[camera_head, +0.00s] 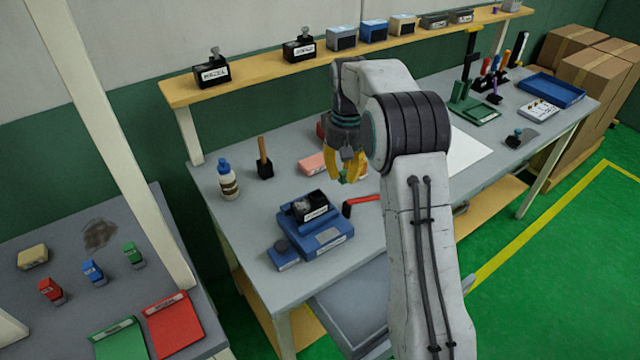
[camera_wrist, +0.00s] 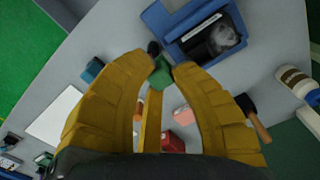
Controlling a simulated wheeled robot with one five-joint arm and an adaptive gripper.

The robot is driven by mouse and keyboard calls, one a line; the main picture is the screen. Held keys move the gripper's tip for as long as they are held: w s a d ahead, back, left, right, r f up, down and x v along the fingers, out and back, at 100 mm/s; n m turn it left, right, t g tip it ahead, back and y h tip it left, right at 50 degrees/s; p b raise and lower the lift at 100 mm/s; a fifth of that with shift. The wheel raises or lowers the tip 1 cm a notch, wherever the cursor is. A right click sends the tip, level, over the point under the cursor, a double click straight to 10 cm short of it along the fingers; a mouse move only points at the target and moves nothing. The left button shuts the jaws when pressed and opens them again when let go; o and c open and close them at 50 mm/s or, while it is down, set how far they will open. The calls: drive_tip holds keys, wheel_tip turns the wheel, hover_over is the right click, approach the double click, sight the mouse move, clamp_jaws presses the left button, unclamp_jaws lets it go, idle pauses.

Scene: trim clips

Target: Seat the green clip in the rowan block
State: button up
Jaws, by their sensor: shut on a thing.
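My gripper (camera_head: 347,176) has yellow fingers and is shut on the small green clip (camera_head: 342,179), which shows between the fingertips. In the wrist view the green clip (camera_wrist: 161,76) sits at the tips of my gripper (camera_wrist: 160,68). A black block (camera_head: 309,206) with a white label rests on a blue stand (camera_head: 325,243) on the bench. Its label is too small to read surely. My gripper is above the bench, to the right of this block and apart from it. The block (camera_wrist: 212,42) also shows beyond the fingertips in the wrist view.
Black blocks, one labelled HAZEL (camera_head: 212,75), another (camera_head: 299,49), stand on the shelf. Near the stand are a white bottle (camera_head: 228,182), a wooden-handled tool (camera_head: 264,160), a pink block (camera_head: 311,164) and a red-handled tool (camera_head: 358,201). Red, blue and green pieces stand on the left table (camera_head: 70,325).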

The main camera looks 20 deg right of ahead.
drive_tip(key=p, duration=0.2)
hover_over(317, 199)
wheel_tip(317, 199, down, 4)
drive_tip(key=shift+f, duration=0.1)
drive_tip(key=shift+f+p, duration=0.45)
drive_tip(key=shift+f, duration=1.5)
drive_tip(key=shift+f, duration=0.1)
drive_tip(key=o, duration=0.7)
drive_tip(key=shift+o, duration=0.2)
